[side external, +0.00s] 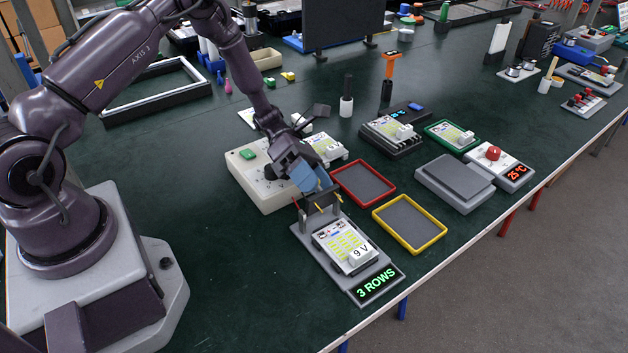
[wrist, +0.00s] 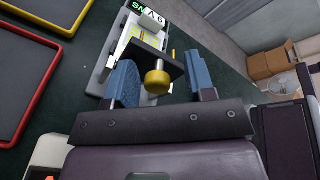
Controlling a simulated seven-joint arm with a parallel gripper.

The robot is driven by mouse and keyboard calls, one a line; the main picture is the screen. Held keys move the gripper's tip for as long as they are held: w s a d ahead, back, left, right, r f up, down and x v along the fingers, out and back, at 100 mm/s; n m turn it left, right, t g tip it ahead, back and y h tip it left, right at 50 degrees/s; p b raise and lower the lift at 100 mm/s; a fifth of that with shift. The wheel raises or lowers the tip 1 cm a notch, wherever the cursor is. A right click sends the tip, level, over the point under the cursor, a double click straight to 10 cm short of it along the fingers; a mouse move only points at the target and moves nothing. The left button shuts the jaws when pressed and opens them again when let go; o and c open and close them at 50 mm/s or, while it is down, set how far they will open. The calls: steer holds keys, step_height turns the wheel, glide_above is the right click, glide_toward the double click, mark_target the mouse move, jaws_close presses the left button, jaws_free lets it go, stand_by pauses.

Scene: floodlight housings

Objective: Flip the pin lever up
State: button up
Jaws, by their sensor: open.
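The test fixture (side external: 304,237) is a grey base with a lit "3 ROWS" display (side external: 377,285). A white housing with yellow rows and a "9 V" block (side external: 345,246) sits on it. A dark bracket (side external: 318,203) with thin coloured pins stands at its back end. In the wrist view a dark lever arm (wrist: 152,58) ends in a round brass-yellow knob (wrist: 157,83). My gripper (wrist: 163,84) is open, with one blue finger on each side of the knob; contact cannot be told. In the side view my gripper (side external: 318,180) is just behind the bracket and hides part of it.
A red-rimmed tray (side external: 391,193) and a yellow-rimmed tray (side external: 440,242) lie empty right of the fixture. A cream box (side external: 238,187) with a green button is close behind my gripper. Other housings and instruments stand farther back. The table front edge is near the display.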

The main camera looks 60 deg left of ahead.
steer(key=v, duration=1.3)
steer(key=shift+f, duration=0.1)
